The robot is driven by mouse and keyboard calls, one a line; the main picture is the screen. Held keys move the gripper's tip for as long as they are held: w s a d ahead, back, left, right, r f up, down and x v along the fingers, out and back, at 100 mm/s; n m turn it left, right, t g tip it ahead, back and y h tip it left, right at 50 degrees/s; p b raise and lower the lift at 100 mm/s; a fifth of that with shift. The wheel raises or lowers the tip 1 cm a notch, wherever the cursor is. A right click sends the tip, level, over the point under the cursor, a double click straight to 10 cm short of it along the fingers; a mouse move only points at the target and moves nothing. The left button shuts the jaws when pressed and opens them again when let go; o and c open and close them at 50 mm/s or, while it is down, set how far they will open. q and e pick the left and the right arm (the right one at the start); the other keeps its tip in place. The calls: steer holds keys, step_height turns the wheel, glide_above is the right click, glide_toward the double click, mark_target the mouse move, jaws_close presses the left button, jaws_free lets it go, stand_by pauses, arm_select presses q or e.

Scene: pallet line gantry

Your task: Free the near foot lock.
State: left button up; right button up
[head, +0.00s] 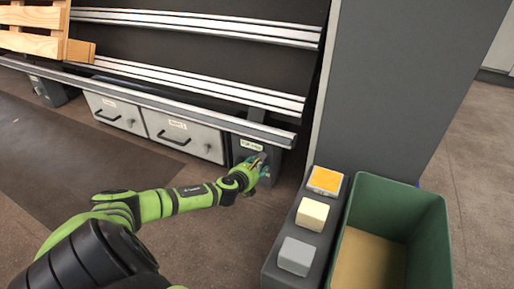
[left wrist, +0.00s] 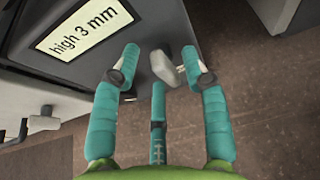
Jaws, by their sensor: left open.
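The near foot (head: 281,160) is a dark grey block under the right end of the pallet line's rail. It bears a pale label, which reads "high 3 mm" in the left wrist view (left wrist: 83,27). A light grey knob or lever (left wrist: 163,69), which looks like the foot lock, sticks out from the foot's edge. My left gripper (head: 264,168) is at the foot's front. In the left wrist view its teal fingers (left wrist: 160,62) are open, with the grey piece between their tips. I cannot tell whether they touch it. My right gripper is not in view.
Two grey drawers (head: 184,137) sit left of the foot. Right of it stand a tall grey panel (head: 400,80), a dark stand with yellow, cream and grey blocks (head: 296,255), and a green bin (head: 430,245). A wooden pallet (head: 38,18) rests at upper left. The floor in front is clear.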

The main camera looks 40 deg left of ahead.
arm_select(q)
jaws_close()
steer(key=shift+r, duration=0.1)
